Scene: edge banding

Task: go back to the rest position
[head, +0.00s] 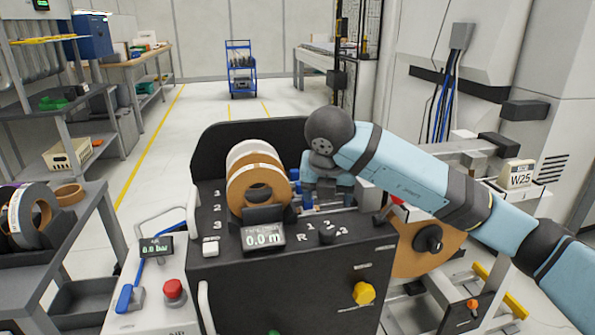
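My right arm reaches in from the right side of the head view across a dark edge-banding machine (300,275). Its wrist is bent over the machine top, with my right gripper (327,188) pointing down behind the front panel. The gripper is right of the edge-band rolls (258,187), close to small blue parts (295,181). Its fingers are small and partly hidden, so I cannot tell whether they are open or hold anything. My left gripper is not in view.
The front panel has a display (264,236) reading 0.0 m and a yellow knob (363,293). A red button (174,291) is at lower left. A large roll (428,250) hangs under my arm. Shelves (50,235) stand left; the aisle floor (190,120) is clear.

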